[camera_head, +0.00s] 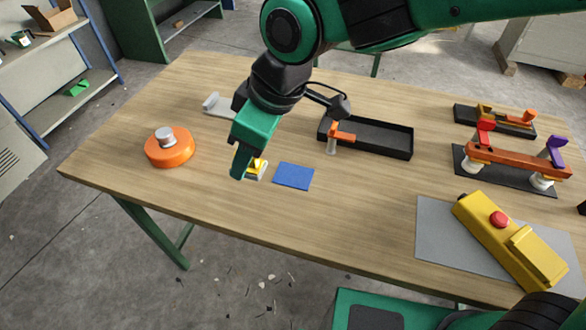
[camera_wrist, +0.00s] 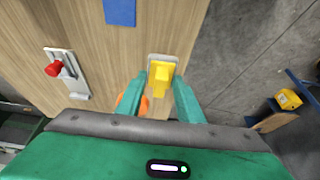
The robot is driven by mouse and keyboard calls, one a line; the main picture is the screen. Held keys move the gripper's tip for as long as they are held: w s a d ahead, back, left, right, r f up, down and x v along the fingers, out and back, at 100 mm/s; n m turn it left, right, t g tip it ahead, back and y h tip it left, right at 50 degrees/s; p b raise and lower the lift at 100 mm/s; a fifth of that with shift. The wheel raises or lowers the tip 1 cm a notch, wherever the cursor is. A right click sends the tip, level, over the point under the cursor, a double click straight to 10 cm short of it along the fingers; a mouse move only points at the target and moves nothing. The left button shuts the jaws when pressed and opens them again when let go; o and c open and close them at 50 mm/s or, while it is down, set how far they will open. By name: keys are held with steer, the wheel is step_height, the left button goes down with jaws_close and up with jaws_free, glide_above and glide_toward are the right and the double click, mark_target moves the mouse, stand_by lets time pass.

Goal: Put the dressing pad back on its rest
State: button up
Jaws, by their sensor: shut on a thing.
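The dressing pad (camera_head: 258,168) looks like a yellow block on a pale grey base. My gripper (camera_head: 243,172) points down beside it and partly hides it. In the wrist view the pad (camera_wrist: 161,77) sits between my two green fingertips (camera_wrist: 160,84), which are shut on its yellow part. I cannot tell whether its base touches the table. A flat blue rectangle (camera_head: 294,176), which may be the rest, lies just right of the pad with a small gap. It also shows at the top of the wrist view (camera_wrist: 120,11). Its top is bare.
An orange disc with a metal knob (camera_head: 170,148) stands left. A grey piece (camera_head: 218,105) lies behind my arm; the wrist view shows its red knob (camera_wrist: 54,69). A black tray (camera_head: 385,140) lies behind the blue rectangle. A yellow control box (camera_head: 510,240) lies right. The front-middle table is clear.

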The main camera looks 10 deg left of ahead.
steer(key=shift+s+a, duration=0.1)
steer(key=shift+a, duration=0.05)
steer(key=w+d+f, duration=0.2)
steer(key=w, duration=0.1)
steer(key=w+d+f, duration=0.2)
steer(key=w, duration=0.1)
steer(key=w+d+f, duration=0.2)
steer(key=w+f, duration=0.1)
steer(key=shift+w+d, duration=0.1)
steer(key=shift+d, duration=0.1)
steer(key=shift+w+d+f, duration=0.1)
steer(key=shift+f, duration=1.95)
steer(key=o, duration=0.9)
steer(key=shift+f, duration=0.1)
steer(key=shift+o, duration=0.2)
